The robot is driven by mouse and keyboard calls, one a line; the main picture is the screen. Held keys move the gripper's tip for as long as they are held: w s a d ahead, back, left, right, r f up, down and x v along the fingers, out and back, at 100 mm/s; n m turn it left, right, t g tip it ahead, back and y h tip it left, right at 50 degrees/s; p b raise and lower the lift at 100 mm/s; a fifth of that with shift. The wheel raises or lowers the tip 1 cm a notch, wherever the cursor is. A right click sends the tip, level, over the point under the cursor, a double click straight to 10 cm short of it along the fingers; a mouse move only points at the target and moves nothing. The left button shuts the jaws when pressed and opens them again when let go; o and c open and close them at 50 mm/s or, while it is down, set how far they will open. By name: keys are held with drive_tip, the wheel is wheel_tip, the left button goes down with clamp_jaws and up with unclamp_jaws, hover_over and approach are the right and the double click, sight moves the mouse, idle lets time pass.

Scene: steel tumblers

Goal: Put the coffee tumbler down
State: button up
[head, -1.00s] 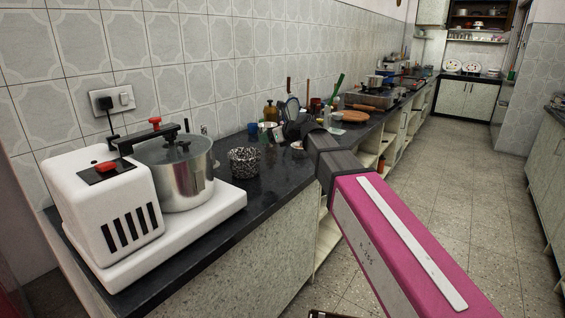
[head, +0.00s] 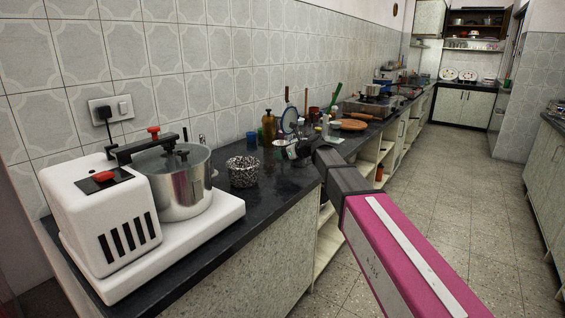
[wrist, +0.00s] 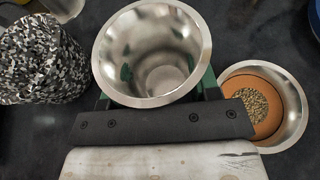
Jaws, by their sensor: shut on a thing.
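A steel tumbler (wrist: 150,55) with a wide flared rim is between the green fingers of my gripper (wrist: 157,92) in the wrist view. My gripper is shut on it. The tumbler is upright and I look down into its shiny inside; its base is hidden, so I cannot tell whether it touches the counter. In the head view my gripper (head: 297,149) is over the dark counter (head: 225,213), small and partly hidden by my wrist.
A black-and-white speckled cup (wrist: 38,60) stands left of the tumbler, also in the head view (head: 243,171). Close on the right is a steel bowl (wrist: 296,105) with an orange, grain-filled thing inside. A white appliance (head: 105,220) with a steel pot (head: 182,185) stands nearer. Bottles stand behind.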

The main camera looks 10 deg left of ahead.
sight(284, 161)
drive_tip(key=shift+f, duration=1.8)
drive_tip(key=shift+f, duration=0.15)
drive_tip(key=o, duration=1)
drive_tip(key=shift+s+d+r, duration=0.2)
drive_tip(key=shift+d+r, duration=0.1)
drive_tip(key=v, duration=1.1)
drive_tip(key=shift+s+d, duration=0.1)
